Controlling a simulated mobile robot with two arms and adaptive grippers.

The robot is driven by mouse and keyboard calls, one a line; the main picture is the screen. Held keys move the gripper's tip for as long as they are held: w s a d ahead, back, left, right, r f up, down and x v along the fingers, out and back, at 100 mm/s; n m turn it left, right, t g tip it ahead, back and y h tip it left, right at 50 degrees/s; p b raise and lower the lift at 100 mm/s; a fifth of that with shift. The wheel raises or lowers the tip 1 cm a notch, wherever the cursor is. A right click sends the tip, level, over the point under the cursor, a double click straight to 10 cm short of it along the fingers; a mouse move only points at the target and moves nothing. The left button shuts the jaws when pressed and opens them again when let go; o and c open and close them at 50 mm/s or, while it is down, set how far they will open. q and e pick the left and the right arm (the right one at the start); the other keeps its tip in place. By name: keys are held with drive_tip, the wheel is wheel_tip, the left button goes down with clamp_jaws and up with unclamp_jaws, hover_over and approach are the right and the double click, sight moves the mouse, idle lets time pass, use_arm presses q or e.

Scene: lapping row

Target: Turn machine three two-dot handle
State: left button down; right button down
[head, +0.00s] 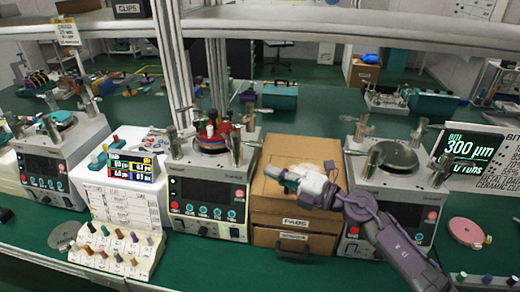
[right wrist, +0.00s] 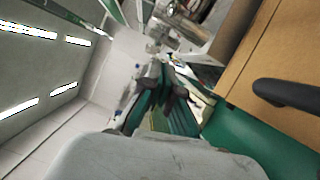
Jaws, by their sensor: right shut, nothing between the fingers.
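Three grey lapping machines stand in a row: a left one (head: 62,160), a middle one (head: 210,185) and a right one (head: 400,195). Each has a dark front panel and upright metal posts with handles around a round plate on top. Dot marks on the handles are too small to read, and I cannot tell which machine is number three. My right gripper (head: 288,180) is shut and empty, in front of the wooden drawer box between the middle and right machines. It touches no handle that I can see. My left gripper is out of view.
The wooden drawer box (head: 286,212) has a PADS label; its dark pull (right wrist: 290,94) shows in the right wrist view. A peg stand (head: 120,255) stands left of the middle machine. A pink disc (head: 466,231) lies at right. A shelf rail crosses above.

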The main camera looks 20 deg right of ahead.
sight(244, 143)
drive_tip(key=w+a+r+p, duration=0.1)
drive_tip(key=w, duration=0.6)
drive_tip(key=shift+w+a, duration=0.25)
drive_tip(key=shift+a, duration=0.05)
